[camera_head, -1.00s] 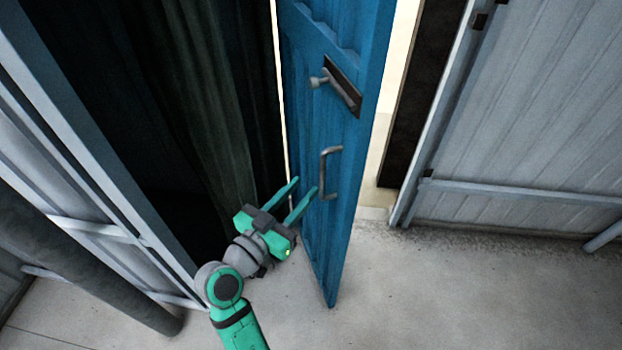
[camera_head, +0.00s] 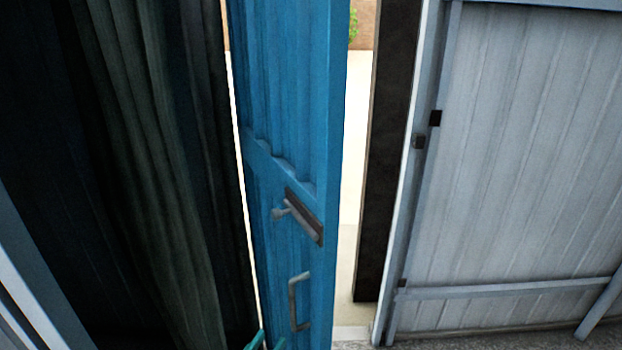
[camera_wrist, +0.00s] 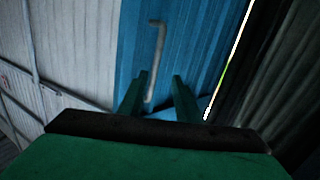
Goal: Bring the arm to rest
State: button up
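My gripper (camera_wrist: 160,98) shows in the wrist view with its two green fingers apart and nothing between them. In the head view only the green fingertips (camera_head: 262,342) show at the bottom edge. A blue door (camera_head: 290,100) stands ajar, with a latch (camera_head: 304,217) and, below it, a grey pull handle (camera_head: 298,302). In the wrist view the handle (camera_wrist: 156,60) lies beyond the fingers, above the left one. I cannot tell how far the fingertips are from the door.
A grey panel wall (camera_head: 510,150) with a frame stands to the right. A dark post (camera_head: 388,150) borders a bright gap beside the door. A dark green curtain-like sheet (camera_head: 150,150) hangs to the left. Concrete floor shows at the bottom right.

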jog(key=s+d+f+n+g+y, duration=0.25)
jog(key=s+f+n+y, duration=0.3)
jog(key=s+f, duration=0.95)
jog(key=s+d+m+t, duration=0.1)
jog(key=s+d, duration=0.3)
jog(key=s, duration=0.4)
jog(key=s+d+r+m, duration=0.1)
jog(key=s+d, duration=0.3)
jog(key=s, duration=0.4)
jog(key=shift+t+y, duration=0.35)
jog(key=shift+s, duration=0.1)
